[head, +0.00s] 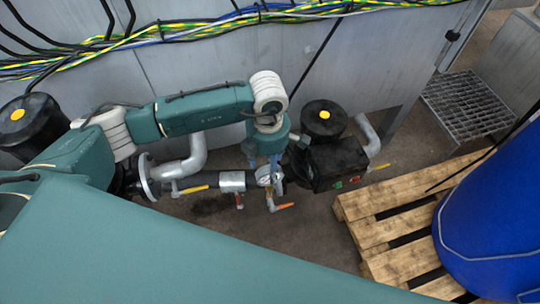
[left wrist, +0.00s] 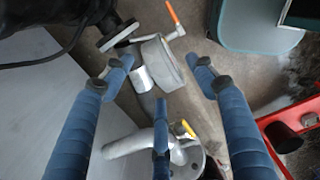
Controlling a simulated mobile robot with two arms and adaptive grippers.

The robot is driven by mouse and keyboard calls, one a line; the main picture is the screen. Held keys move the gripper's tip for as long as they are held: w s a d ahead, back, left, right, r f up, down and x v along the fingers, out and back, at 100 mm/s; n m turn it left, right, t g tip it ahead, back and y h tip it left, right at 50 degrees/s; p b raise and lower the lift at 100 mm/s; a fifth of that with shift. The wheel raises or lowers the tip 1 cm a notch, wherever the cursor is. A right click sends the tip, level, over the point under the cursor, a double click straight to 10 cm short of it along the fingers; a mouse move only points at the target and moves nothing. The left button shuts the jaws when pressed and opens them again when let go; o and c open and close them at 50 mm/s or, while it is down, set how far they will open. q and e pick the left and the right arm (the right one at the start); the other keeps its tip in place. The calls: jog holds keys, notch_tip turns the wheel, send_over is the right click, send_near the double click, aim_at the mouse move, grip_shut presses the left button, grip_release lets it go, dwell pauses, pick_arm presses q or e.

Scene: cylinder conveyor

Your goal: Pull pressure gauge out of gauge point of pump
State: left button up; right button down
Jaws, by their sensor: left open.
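The pressure gauge (head: 265,179) shows a small pale round dial beside the pipework of the pump (head: 338,162). My left gripper (head: 264,167) is above it, pointing down, with blue fingers partly in front of the gauge area. In the left wrist view, the fingers (left wrist: 162,84) are spread wide apart and hold nothing. A grey round body (left wrist: 162,62), seemingly the gauge, lies beyond and between them; no finger visibly touches it. The gauge's stem and socket cannot be made out. My right gripper is not in view.
An orange-handled valve (head: 284,206) and a yellow-handled valve (head: 190,189) are close by. A grey wall with cables (head: 230,65) stands behind. A wooden pallet (head: 385,210) with a blue barrel (head: 495,220) is at the right. Some bare floor shows before the pipe.

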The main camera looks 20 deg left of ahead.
aim_at(268, 179)
pick_arm(q)
notch_tip(268, 179, down, 5)
jog(key=shift+r, duration=0.1)
notch_tip(268, 179, down, 4)
jog(key=shift+r, duration=0.2)
jog(key=shift+f, duration=0.4)
jog(key=c, duration=1.4)
jog(key=o, duration=0.5)
grip_shut()
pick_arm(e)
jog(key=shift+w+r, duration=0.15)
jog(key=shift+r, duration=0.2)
